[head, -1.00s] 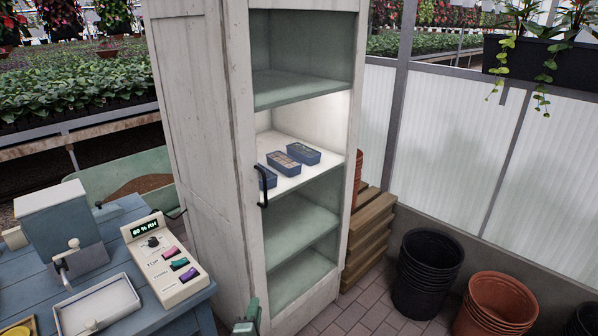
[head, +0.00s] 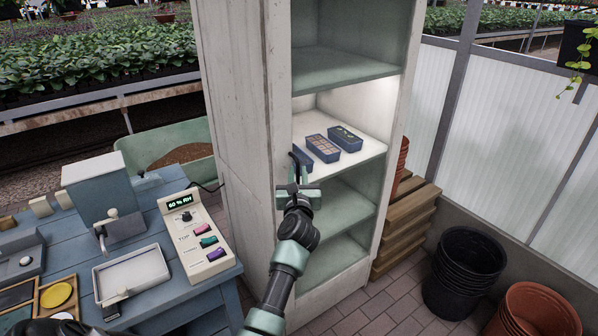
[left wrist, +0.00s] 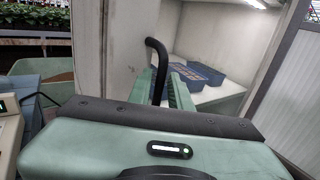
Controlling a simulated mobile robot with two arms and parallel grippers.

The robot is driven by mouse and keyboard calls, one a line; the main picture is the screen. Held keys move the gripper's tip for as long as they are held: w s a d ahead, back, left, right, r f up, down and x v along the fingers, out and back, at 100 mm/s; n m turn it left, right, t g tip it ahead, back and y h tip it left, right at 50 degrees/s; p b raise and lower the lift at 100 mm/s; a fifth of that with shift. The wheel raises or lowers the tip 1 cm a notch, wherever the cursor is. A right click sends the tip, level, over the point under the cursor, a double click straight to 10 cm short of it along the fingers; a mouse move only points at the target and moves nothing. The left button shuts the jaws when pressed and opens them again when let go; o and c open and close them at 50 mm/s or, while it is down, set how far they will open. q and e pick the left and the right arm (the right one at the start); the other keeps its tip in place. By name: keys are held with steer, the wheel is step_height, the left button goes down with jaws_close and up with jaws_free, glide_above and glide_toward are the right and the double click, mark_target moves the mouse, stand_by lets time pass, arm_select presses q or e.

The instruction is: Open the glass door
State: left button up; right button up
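The tall off-white cabinet (head: 244,130) stands in the middle of the head view. Its front shows green-grey shelves behind what would be the glass door; the pane itself is hardly visible. The door's black bar handle (left wrist: 157,62) sits at the left edge of the front, and its upper part shows in the head view (head: 294,160). My left gripper (head: 298,182) is at the handle, fingers pointing toward the cabinet. In the left wrist view the handle rises at the fingers (left wrist: 168,85); whether they grip it is unclear. My right gripper is out of view.
Blue seed trays (head: 323,148) lie on the lit middle shelf. A blue table (head: 150,205) with a control box (head: 197,234) stands at left. Wooden crates (head: 405,228) and black pots (head: 465,275) stand right of the cabinet. Brick floor (head: 385,300) is free in front.

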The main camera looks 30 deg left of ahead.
arm_select(q)
steer(key=shift+w+a, duration=0.35)
steer(key=shift+w, duration=0.15)
jaws_close()
stand_by(1.2)
